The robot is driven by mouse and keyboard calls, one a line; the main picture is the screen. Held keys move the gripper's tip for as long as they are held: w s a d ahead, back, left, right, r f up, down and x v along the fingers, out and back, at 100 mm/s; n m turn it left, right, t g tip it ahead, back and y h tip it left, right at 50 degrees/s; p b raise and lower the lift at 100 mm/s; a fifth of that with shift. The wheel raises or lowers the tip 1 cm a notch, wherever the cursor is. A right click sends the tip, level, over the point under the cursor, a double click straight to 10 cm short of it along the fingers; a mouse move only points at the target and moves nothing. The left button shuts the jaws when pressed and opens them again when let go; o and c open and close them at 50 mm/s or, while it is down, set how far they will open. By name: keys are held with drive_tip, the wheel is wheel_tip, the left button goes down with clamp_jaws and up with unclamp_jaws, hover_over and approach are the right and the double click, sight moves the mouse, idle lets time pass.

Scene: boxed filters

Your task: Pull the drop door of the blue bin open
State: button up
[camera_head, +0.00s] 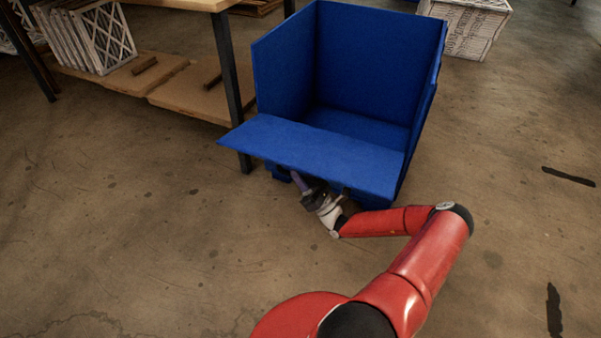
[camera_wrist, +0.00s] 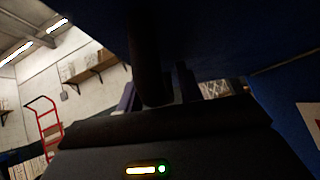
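The blue bin (camera_head: 370,55) stands on the floor, open at the top and front. Its drop door (camera_head: 315,152) is folded down at the front and sticks out toward me, about level. My gripper (camera_head: 299,182) is under the door's outer edge, partly hidden by it. In the wrist view its two purple fingers (camera_wrist: 157,92) stand apart. A dark bar (camera_wrist: 148,60) on the door's dark underside shows between them; I cannot tell whether the fingers touch it.
A wooden rack (camera_head: 230,95) with a dark leg and boxed filters (camera_head: 85,38) on its low shelf stands close to the bin's left. A white patterned box (camera_head: 465,25) sits behind right. The floor in front and right is mostly clear.

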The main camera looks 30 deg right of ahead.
drive_tip(key=v, duration=0.7)
drive_tip(key=shift+b, duration=0.45)
drive_tip(key=shift+s+d+f, duration=0.1)
drive_tip(key=shift+s+f, duration=0.05)
drive_tip(key=shift+s, duration=0.05)
drive_tip(key=shift+f, duration=0.1)
drive_tip(key=b+v, duration=0.4)
drive_tip(key=v, duration=0.4)
drive_tip(key=shift+s+f, duration=0.2)
drive_tip(key=shift+s, duration=0.1)
drive_tip(key=shift+d, duration=0.15)
